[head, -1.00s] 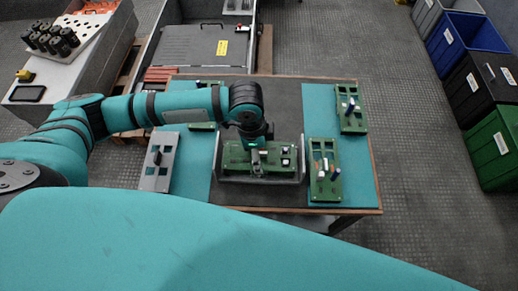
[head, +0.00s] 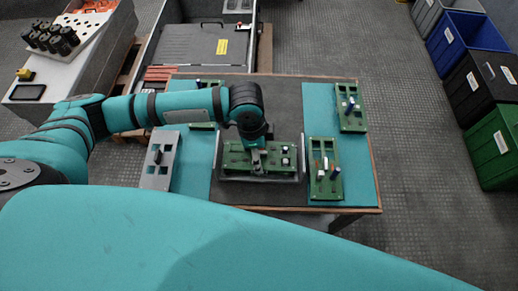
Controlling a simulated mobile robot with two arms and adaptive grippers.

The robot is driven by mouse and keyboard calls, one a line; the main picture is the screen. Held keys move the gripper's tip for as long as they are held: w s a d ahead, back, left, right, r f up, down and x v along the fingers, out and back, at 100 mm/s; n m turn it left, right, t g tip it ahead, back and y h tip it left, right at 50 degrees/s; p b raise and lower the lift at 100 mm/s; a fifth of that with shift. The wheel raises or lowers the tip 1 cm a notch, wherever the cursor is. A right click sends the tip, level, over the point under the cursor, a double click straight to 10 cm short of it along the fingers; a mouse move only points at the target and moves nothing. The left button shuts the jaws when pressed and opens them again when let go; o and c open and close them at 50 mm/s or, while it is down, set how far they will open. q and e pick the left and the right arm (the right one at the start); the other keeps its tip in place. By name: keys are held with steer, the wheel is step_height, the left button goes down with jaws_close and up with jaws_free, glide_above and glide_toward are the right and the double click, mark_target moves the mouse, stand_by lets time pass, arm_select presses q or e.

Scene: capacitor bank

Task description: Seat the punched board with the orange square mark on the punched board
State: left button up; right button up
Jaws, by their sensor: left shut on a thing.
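A green punched board (head: 232,168) with small dark and white parts lies in the grey-rimmed holder (head: 301,172) at the middle of the table. My left gripper (head: 257,160) is low over its middle, shut on a punched board there; its fingers hide the grip. I cannot tell a held board apart from one beneath it. I cannot make out an orange square mark. My right gripper is not in view.
Green boards with upright parts stand at right front (head: 319,188) and right back (head: 347,122). Another green board (head: 208,126) is partly behind my arm. A grey slotted board (head: 157,178) lies at left. Bins (head: 493,147) stand on the floor at right.

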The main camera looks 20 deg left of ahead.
arm_select(q)
steer(key=o, duration=1.2)
steer(key=shift+o, duration=0.2)
step_height(320, 180, up, 12)
steer(key=a, duration=0.1)
steer(key=shift+s+a, duration=0.2)
